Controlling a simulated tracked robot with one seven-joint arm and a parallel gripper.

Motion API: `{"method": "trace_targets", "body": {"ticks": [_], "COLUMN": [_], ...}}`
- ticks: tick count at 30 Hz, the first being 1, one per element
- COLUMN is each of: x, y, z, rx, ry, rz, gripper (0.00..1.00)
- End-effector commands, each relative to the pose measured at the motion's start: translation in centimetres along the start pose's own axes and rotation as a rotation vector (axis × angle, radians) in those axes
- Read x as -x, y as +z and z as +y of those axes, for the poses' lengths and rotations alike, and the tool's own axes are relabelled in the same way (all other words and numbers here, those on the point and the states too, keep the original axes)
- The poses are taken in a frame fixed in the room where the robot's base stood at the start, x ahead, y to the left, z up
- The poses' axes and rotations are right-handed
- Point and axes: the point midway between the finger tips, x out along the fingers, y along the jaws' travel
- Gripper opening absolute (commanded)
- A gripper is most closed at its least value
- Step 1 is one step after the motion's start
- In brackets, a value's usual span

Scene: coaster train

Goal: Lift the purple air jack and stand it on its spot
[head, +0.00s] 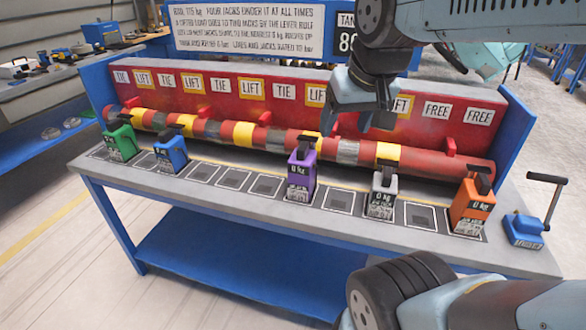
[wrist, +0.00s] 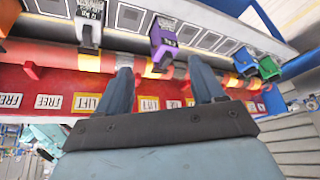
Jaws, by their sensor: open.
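The purple air jack (head: 301,176) stands upright in the middle of the bench's front row of marked spots, in front of the striped red and yellow roller. It also shows at the top of the wrist view (wrist: 164,36). My gripper (head: 352,118) is open and empty, above and behind the roller, to the right of the purple jack and apart from it. In the wrist view my two fingers (wrist: 162,75) point towards the roller, with the purple jack beyond their tips. Dark square spots (head: 338,199) lie bare on both sides of the purple jack.
A green jack (head: 120,143) and a blue jack (head: 171,154) stand at left, a grey jack (head: 382,194) and an orange jack (head: 470,206) at right. A blue lever pump (head: 524,230) sits at the bench's right end. A sign panel (head: 290,95) stands behind the roller.

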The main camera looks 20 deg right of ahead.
Motion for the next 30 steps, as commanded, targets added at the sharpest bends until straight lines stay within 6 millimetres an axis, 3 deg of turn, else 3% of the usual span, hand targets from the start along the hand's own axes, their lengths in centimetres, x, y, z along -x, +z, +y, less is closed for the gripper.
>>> {"method": "trace_targets", "body": {"ticks": [10, 20, 30], "x": [-3.7, -9.6, -17.2], "y": [-6.9, -12.9, -17.4], "z": [0.7, 0.7, 0.5], "rx": [-0.168, -0.333, -0.485], "ry": [-0.004, 0.034, 0.109], "rz": [-0.145, -0.281, -0.401], "gripper": [1.0, 1.0, 1.0]}}
